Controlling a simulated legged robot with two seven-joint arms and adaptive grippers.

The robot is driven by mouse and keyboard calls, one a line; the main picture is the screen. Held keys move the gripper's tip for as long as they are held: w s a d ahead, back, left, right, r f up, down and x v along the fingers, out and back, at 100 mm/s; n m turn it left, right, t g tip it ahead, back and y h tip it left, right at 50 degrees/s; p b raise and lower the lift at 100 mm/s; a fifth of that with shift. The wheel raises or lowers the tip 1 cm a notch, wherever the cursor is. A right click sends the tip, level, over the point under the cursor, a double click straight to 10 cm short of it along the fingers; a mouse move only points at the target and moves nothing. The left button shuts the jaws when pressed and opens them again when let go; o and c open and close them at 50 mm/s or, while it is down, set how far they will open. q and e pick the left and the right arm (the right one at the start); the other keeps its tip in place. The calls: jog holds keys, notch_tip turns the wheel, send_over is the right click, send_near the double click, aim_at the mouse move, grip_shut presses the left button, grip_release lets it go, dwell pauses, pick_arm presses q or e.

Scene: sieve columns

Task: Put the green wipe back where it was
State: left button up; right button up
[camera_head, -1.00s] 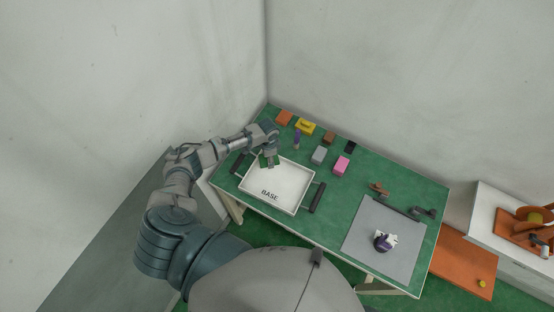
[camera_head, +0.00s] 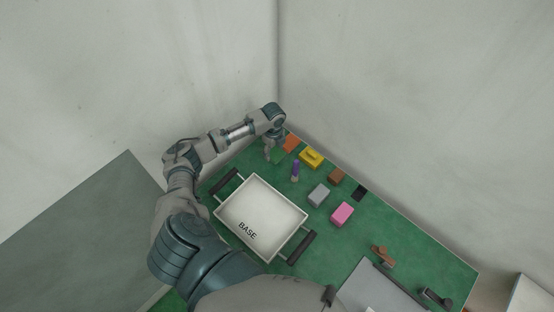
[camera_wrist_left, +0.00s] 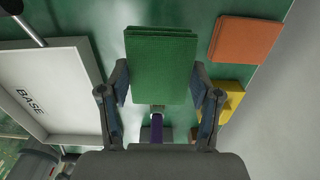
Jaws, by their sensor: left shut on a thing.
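The green wipe (camera_wrist_left: 160,68) is a folded green stack between the two fingers of my left gripper (camera_wrist_left: 160,92) in the left wrist view. The gripper is shut on it. In the head view, my left gripper (camera_head: 268,153) is at the far left corner of the green table, beside the orange wipe (camera_head: 291,142). The green wipe (camera_head: 277,155) shows there only as a small patch against the green table. The orange wipe (camera_wrist_left: 245,40) is at upper right in the wrist view, apart from the green one. I cannot tell whether the green wipe touches the table. My right gripper is not in view.
A white tray marked BASE (camera_head: 233,229) with dark handles stands in front of the gripper. A yellow item (camera_head: 312,157), a purple item (camera_head: 295,170), a grey block (camera_head: 319,195), a brown block (camera_head: 337,176) and a pink block (camera_head: 342,213) lie to the right. Walls rise behind the table.

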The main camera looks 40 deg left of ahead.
aim_at(273, 158)
pick_arm(q)
jog(key=f, duration=0.5)
jog(key=shift+a+f, duration=0.35)
jog(key=shift+f, duration=0.4)
jog(key=shift+d+r, duration=0.1)
jog(key=shift+d, duration=0.15)
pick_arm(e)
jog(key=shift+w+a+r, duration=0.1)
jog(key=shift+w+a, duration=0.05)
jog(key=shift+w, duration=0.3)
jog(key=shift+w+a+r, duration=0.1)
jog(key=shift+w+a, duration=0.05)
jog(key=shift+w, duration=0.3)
pick_arm(q)
jog(key=o, duration=1.3)
jog(key=shift+a, duration=0.1)
jog(key=shift+a, duration=0.1)
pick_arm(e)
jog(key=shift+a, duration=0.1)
